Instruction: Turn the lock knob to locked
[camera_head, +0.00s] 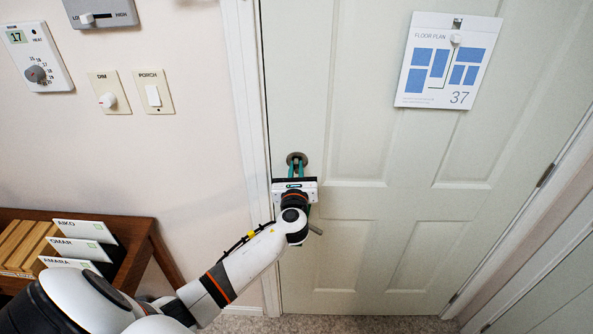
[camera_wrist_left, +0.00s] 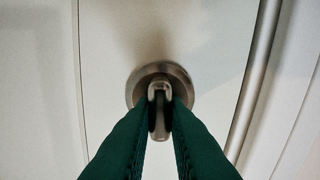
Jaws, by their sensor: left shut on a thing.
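The lock knob (camera_wrist_left: 158,92) is a metal thumb turn on a round plate (camera_wrist_left: 174,71), seen in the left wrist view. In the head view the round plate (camera_head: 297,157) sits near the left edge of the pale door (camera_head: 340,120). My left gripper (camera_head: 296,168) reaches up to it, and its green fingers (camera_wrist_left: 159,110) are closed on both sides of the thumb turn in the left wrist view. The fingers hide part of the knob. My right gripper is not in view.
A door handle (camera_head: 316,230) shows below, partly behind my left wrist. A floor plan sheet (camera_head: 448,62) hangs on the door. Wall switches (camera_head: 153,92), a thermostat (camera_head: 36,60) and a wooden shelf with name cards (camera_head: 150,240) are on the left.

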